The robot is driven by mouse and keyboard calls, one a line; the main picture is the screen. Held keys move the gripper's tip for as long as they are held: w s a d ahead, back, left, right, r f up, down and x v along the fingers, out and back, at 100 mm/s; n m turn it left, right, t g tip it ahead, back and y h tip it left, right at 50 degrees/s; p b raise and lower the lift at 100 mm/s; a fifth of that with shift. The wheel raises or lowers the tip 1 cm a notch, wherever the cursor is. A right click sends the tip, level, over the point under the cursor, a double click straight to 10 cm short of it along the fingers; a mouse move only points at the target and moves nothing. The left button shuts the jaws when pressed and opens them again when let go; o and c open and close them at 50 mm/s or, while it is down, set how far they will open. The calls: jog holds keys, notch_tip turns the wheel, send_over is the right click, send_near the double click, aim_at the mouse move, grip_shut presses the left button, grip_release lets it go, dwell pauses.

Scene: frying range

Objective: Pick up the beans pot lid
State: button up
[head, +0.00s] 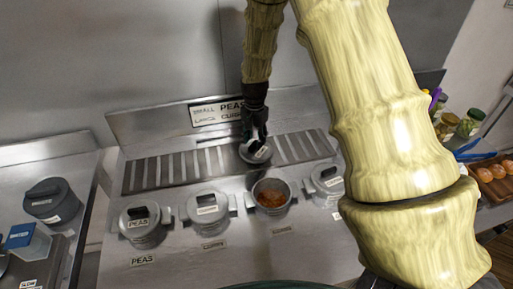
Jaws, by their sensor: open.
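A round grey lid with a pale label (257,154) is on the slatted rack behind the row of pots. The label is too small to read. An open pot with orange-brown contents (271,193) stands in front of it; it has no lid on and looks like the beans pot. My gripper (254,138) points down right at the lid's top, its fingers open at the lid's handle. I cannot tell whether the fingers touch the handle, and the gripper hides part of it.
Lidded pots stand in the row: peas (143,221), curry (207,208) and one at the right (324,183). The slatted rack (180,168) is otherwise clear. A sign (217,111) stands behind it. Jars (469,123) and a tray of eggs (484,173) are at the far right.

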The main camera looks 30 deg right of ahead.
jog(key=f, duration=0.1)
jog(key=w+f, duration=0.1)
jog(key=shift+f, duration=0.35)
jog(key=shift+s+r, duration=0.2)
jog(key=shift+s, duration=0.1)
jog(key=shift+w+f, duration=0.1)
jog(key=shift+w, duration=0.05)
jog(key=c, duration=0.6)
grip_shut()
